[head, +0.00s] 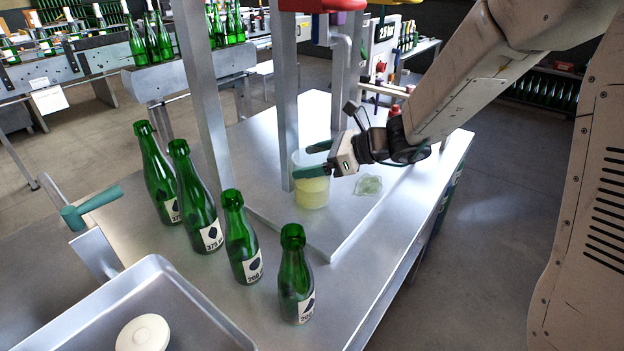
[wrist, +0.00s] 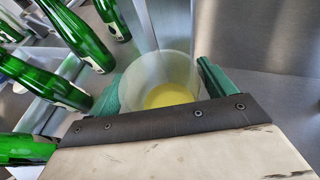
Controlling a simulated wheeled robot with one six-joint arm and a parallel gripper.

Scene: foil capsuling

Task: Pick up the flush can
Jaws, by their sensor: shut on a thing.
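The flush can is a translucent pale tub (head: 313,195) with yellow liquid in its lower part. It stands upright on the raised metal plate beside a metal post. My gripper (head: 316,160) reaches in from the right, with its green fingers at the can's upper part. In the wrist view the can (wrist: 165,80) sits between the two green fingers (wrist: 163,82), and the yellow liquid shows inside. The gripper is shut on the can. The can's base seems to rest on the plate; a small gap cannot be ruled out.
Several green bottles (head: 205,222) stand in a row left of the plate. A metal tray (head: 185,300) holding a round white disc (head: 143,333) is at the front left. A pale green puddle (head: 369,186) lies right of the can. Metal posts (head: 285,90) rise close behind it.

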